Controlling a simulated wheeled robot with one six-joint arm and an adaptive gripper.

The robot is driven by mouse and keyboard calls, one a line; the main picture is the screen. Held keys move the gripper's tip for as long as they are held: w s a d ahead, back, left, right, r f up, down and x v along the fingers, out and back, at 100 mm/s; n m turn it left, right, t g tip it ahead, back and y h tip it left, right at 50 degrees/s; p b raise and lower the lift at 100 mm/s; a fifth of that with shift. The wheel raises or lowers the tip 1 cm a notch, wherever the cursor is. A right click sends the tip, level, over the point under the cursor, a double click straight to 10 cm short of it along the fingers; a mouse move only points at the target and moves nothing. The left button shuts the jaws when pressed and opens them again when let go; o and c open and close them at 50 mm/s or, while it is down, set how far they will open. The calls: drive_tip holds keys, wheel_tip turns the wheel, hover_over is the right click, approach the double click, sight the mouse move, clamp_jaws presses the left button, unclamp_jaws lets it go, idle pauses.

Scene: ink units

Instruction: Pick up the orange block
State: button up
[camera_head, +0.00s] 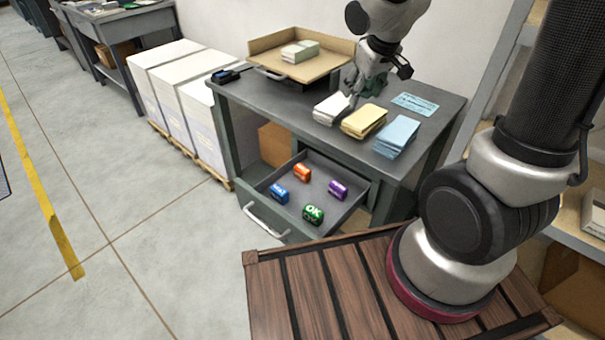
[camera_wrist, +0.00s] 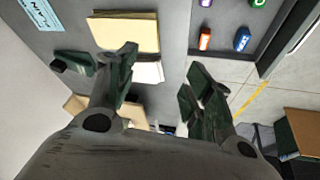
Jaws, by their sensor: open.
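The orange block (camera_head: 302,172) lies in the open drawer (camera_head: 262,187) of the grey desk, toward the drawer's back left. It also shows in the wrist view (camera_wrist: 205,39), at the upper right beyond my right finger. A blue block (camera_head: 279,194), a purple block (camera_head: 338,190) and a green block (camera_head: 313,215) lie apart from it in the same drawer. My gripper (camera_wrist: 163,72) is open, with nothing held between its fingers. In the head view it is above the desktop, near the white paper stack, higher than the drawer and behind it.
White (camera_head: 329,110), yellow (camera_head: 363,121) and blue (camera_head: 397,137) paper stacks sit along the desk's front. A tan tray (camera_head: 275,42) and a dark device (camera_head: 225,76) are further left. My slatted base is in front of the drawer. Open floor (camera_head: 150,220) is at left.

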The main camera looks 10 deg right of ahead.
drive_tip(key=w+a+f+n+y, duration=0.1)
drive_tip(key=w+a+f, duration=0.1)
drive_tip(key=a+f, duration=0.15)
drive_tip(key=w+a+f+n, duration=0.1)
drive_tip(key=w+a+f, duration=0.15)
drive_tip(key=f, duration=0.25)
drive_tip(key=n+y, duration=0.1)
hover_over(304, 170)
drive_tip(key=s+d, duration=0.1)
drive_tip(key=s, duration=0.1)
drive_tip(key=shift+g, duration=0.4)
wheel_tip(304, 170, down, 17)
drive_tip(key=shift+w+d, duration=0.1)
drive_tip(key=shift+w, duration=0.05)
drive_tip(key=x, duration=0.6)
drive_tip(key=shift+w+f, duration=0.1)
drive_tip(key=shift+f, duration=0.1)
drive_tip(key=c, duration=1.1)
